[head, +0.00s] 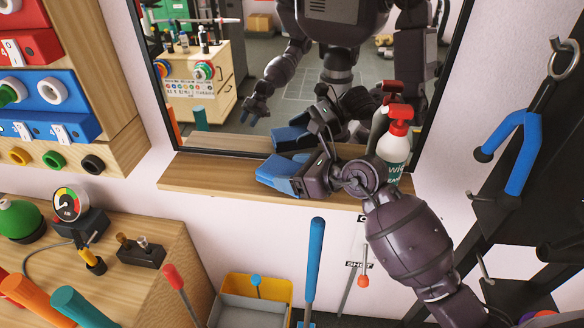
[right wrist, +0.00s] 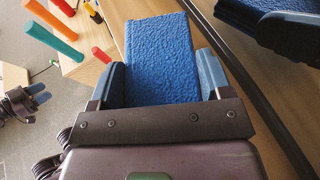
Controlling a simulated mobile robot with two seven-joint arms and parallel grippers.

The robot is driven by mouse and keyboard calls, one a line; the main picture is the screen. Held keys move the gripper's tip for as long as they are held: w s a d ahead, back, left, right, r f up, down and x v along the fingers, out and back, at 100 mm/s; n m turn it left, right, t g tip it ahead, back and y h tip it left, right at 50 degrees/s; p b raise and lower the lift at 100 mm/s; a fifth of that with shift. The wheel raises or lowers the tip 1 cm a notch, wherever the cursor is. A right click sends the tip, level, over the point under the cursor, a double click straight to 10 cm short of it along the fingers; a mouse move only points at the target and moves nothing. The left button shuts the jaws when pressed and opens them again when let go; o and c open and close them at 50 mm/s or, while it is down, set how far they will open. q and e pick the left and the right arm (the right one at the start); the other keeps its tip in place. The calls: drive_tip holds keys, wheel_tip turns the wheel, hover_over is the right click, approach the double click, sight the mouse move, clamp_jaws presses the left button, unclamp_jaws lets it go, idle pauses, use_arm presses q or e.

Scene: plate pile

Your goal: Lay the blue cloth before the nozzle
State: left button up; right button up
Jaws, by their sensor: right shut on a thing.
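The blue cloth (right wrist: 160,60) is a rough-textured blue slab in the right wrist view. It sits between the two fingers of my right gripper (right wrist: 162,82) and sticks out past their tips. In the head view my right gripper (head: 280,178) is shut on it at the wooden ledge, left of the bottle; whether the cloth touches the ledge is unclear. A white spray bottle (head: 395,150) with a red nozzle (head: 400,113) stands upright on the ledge, partly behind my right wrist. My left gripper (right wrist: 38,95) shows small in the right wrist view, fingers apart and empty.
The wooden ledge (head: 190,178) runs below a dark-framed mirror (head: 350,80) that reflects the robot and bottle. Its left part is clear. A wooden bench (head: 150,285) with a gauge (head: 70,203) is lower left. A yellow bin (head: 284,289) stands below. Tools hang at right.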

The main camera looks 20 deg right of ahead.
use_arm(q)
drive_tip(key=shift+w+d+r, duration=0.1)
drive_tip(key=shift+w+r, duration=0.2)
drive_tip(key=shift+w, duration=0.3)
drive_tip(key=shift+s+f, duration=0.45)
drive_tip(key=shift+f, duration=0.1)
use_arm(e)
drive_tip(key=shift+f, duration=0.65)
drive_tip(key=o, duration=1)
drive_tip(key=shift+c, duration=0.2)
drive_tip(key=shift+s+d+r, duration=0.1)
drive_tip(key=shift+s+d, duration=0.15)
drive_tip(key=v, duration=0.8)
drive_tip(key=shift+s+d, duration=0.15)
drive_tip(key=shift+s, duration=0.05)
use_arm(q)
drive_tip(key=shift+r, duration=0.4)
use_arm(e)
drive_tip(key=shift+v, duration=0.85)
